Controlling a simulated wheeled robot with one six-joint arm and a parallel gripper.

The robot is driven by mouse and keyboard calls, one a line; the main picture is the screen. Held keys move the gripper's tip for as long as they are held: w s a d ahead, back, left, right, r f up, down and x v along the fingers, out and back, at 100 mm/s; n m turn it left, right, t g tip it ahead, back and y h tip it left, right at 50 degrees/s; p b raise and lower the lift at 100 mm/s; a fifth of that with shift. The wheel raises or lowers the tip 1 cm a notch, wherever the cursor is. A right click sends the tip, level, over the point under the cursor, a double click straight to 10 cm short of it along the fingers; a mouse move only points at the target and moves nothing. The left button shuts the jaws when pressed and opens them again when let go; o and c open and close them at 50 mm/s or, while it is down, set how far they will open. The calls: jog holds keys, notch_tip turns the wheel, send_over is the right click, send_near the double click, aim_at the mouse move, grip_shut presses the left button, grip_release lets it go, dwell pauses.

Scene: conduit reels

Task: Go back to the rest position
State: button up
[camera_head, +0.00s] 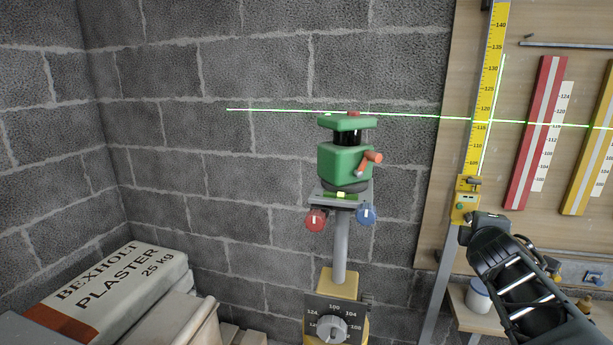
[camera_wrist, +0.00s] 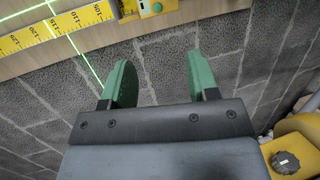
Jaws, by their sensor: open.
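My gripper (camera_wrist: 160,75) is open in the wrist view, with its two green fingers apart and only bare block wall visible between them. In the head view my dark arm reaches in from the lower right, its front end just below a yellow slider (camera_head: 465,200) on the yellow measuring staff (camera_head: 484,100). The fingers cannot be made out there. In the wrist view the slider (camera_wrist: 149,8) and staff (camera_wrist: 60,30) lie beyond the fingertips, apart from them.
A green laser level (camera_head: 345,162) stands on a post with a red knob (camera_head: 314,219), a blue knob (camera_head: 366,214) and a yellow dial base (camera_head: 348,290). Plaster bags (camera_head: 110,290) lie lower left. A board (camera_head: 540,80) with red and yellow strips hangs right. Open space lies before the wall.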

jog(key=s+a+r+m+g+y+p, duration=0.2)
jog(key=s+a+m+g+p, duration=0.3)
jog(key=s+a+p, duration=0.3)
jog(key=s+a+r+m+g+y+p, duration=0.3)
jog(key=s+a+m+g+y+p, duration=0.2)
jog(key=a+p, duration=0.7)
jog(key=s+m+p, duration=0.1)
jog(key=s+m, duration=0.1)
jog(key=m, duration=0.1)
jog(key=shift+s+a, duration=0.15)
jog(key=shift+s, duration=0.25)
jog(key=shift+r, duration=0.1)
